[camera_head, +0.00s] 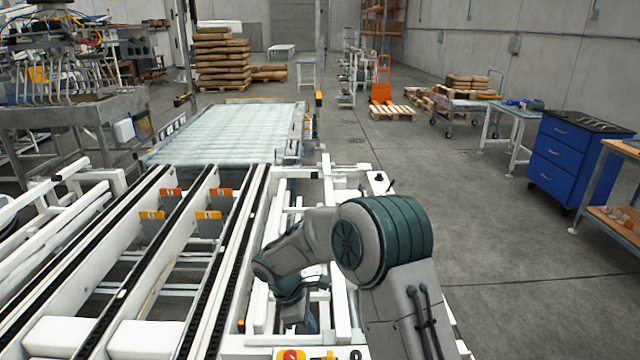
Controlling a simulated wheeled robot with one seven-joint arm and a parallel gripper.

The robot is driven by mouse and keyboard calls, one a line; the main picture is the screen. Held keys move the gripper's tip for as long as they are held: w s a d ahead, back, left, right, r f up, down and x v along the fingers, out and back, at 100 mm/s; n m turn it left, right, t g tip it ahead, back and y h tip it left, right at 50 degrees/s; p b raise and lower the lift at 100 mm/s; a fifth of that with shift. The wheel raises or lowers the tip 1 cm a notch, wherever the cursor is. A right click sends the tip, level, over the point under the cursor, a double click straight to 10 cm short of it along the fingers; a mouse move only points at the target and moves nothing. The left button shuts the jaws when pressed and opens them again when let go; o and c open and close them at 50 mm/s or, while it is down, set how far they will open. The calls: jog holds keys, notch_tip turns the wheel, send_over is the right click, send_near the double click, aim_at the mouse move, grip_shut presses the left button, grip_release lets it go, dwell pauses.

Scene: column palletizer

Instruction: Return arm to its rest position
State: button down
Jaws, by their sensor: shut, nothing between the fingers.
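My arm rises from the bottom right of the head view, bends at a large grey and teal elbow, and reaches left and down. Its wrist points downward over the white conveyor frame (341,318) at the bottom middle. The fingers of my gripper cannot be made out; they lie below or behind the wrist. No carried object shows at the arm's end.
White conveyor rails with black chains (125,262) fill the left, with orange and yellow tabs between them. A roller conveyor (225,130) lies beyond. A blue drawer cabinet (566,160) and a workbench (612,185) stand at the right. The grey floor between is open.

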jog(key=s+d+r+m, duration=0.45)
jog(key=d+r, duration=0.35)
jog(key=r, duration=0.2)
jog(key=s+d+r+m+t+y, duration=0.1)
jog(key=s+d+r+m, duration=0.2)
jog(key=s, duration=0.3)
jog(key=s+d+r+m+t+y, duration=0.1)
jog(key=s+d+r+m, duration=0.2)
jog(key=s, duration=0.4)
jog(key=s+d+r+m+t+y, duration=0.1)
jog(key=s+d+r+m+y, duration=0.1)
jog(key=s+m, duration=0.4)
jog(key=shift+s+d+r+m, duration=0.5)
jog(key=shift+d+r, duration=0.3)
jog(key=shift+d, duration=0.35)
jog(key=shift+w+a, duration=0.15)
